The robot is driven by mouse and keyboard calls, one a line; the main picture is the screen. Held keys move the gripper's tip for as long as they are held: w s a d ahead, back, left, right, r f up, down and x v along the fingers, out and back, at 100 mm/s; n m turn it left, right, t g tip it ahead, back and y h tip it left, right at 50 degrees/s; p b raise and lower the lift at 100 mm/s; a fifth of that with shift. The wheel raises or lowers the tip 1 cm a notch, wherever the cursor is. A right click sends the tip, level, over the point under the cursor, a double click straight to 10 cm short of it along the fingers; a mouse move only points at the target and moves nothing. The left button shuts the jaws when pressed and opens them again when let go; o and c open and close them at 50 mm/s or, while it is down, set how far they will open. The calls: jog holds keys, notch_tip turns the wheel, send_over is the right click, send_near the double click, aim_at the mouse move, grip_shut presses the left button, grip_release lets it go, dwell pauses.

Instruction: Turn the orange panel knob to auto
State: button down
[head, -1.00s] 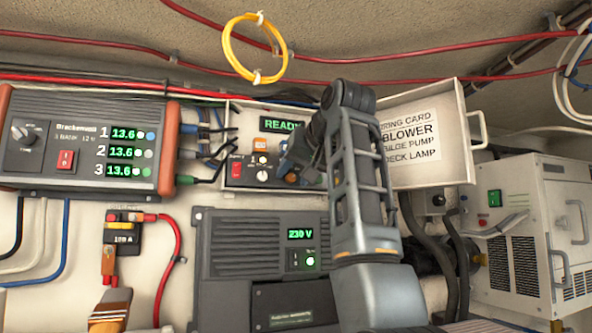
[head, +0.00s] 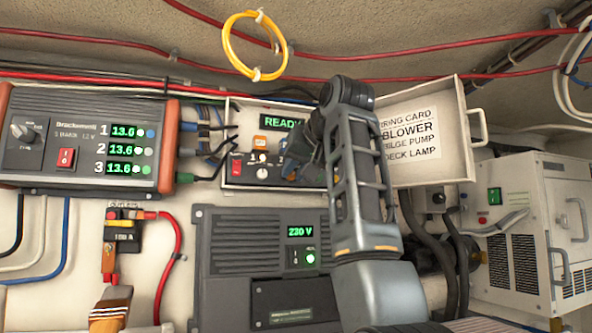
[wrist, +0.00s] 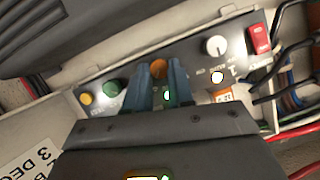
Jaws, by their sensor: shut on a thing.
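The orange knob (wrist: 158,68) sits on the dark face of the small panel (wrist: 198,75), between the tips of my gripper's two blue fingers (wrist: 160,70). My gripper (head: 291,175) is shut on it; in the head view the fingers cover most of the knob. The fingers also hide its pointer and markings, so I cannot tell its setting. The panel's display reads READY (head: 281,123).
On the same panel are a white knob (wrist: 216,46), a red rocker switch (wrist: 259,40), a green button (wrist: 112,88) and a yellow button (wrist: 86,99). The open lid (head: 428,132) carries a card listing BLOWER. Cables run in at the panel's left.

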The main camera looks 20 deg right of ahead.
jog(key=n+h, duration=0.2)
jog(key=n, duration=0.1)
jog(key=shift+a, duration=0.2)
jog(key=shift+a+n+h, duration=0.25)
jog(key=shift+n+h, duration=0.75)
jog(key=shift+n, duration=0.4)
jog(key=c, duration=1)
grip_release()
jog(key=shift+b+v, duration=1.25)
jog(key=shift+v, duration=2.65)
